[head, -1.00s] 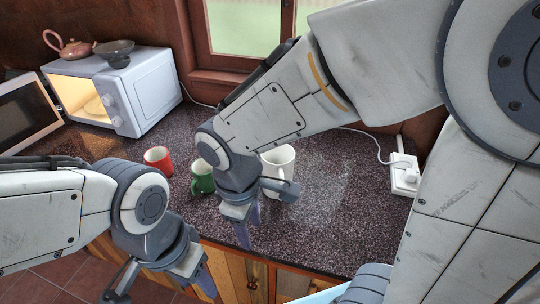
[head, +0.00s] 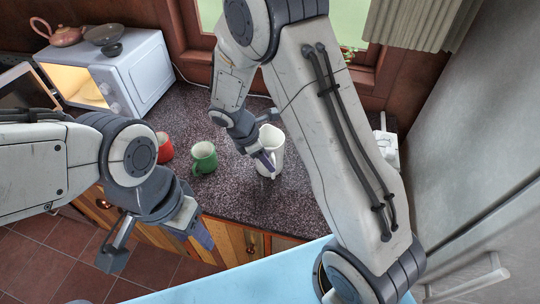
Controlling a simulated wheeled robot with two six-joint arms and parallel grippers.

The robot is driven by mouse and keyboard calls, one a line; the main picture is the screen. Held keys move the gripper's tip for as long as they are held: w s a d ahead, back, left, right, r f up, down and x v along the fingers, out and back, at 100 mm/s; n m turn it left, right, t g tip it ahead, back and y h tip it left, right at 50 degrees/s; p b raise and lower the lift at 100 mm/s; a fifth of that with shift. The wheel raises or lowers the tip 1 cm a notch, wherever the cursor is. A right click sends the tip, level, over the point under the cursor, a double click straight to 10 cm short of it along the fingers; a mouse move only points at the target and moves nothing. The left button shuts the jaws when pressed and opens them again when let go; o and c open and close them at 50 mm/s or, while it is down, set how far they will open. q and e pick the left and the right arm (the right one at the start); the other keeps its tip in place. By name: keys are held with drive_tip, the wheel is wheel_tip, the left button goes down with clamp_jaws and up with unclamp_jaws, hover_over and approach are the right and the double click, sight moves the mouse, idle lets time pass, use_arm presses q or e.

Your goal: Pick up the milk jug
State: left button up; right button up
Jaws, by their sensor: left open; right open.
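The white milk jug (head: 271,152) stands upright on the dark speckled counter (head: 215,115), its upper part partly hidden by my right gripper. My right gripper (head: 268,158) is open at the jug, with a finger in front of its left side; whether it touches the jug I cannot tell. My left gripper (head: 155,250) is open and empty, low at the left in front of the counter.
A green mug (head: 204,158) stands just left of the jug, and a red mug (head: 165,147) further left. An open microwave (head: 112,75) bears a teapot (head: 62,34) and dark bowls. A white socket box (head: 387,148) is at right. A light blue surface (head: 250,278) lies in front.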

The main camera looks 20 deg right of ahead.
drive_tip(key=x, duration=0.4)
drive_tip(key=shift+f, duration=0.25)
drive_tip(key=shift+c, duration=0.3)
clamp_jaws()
drive_tip(key=shift+r, duration=0.1)
idle(0.8)
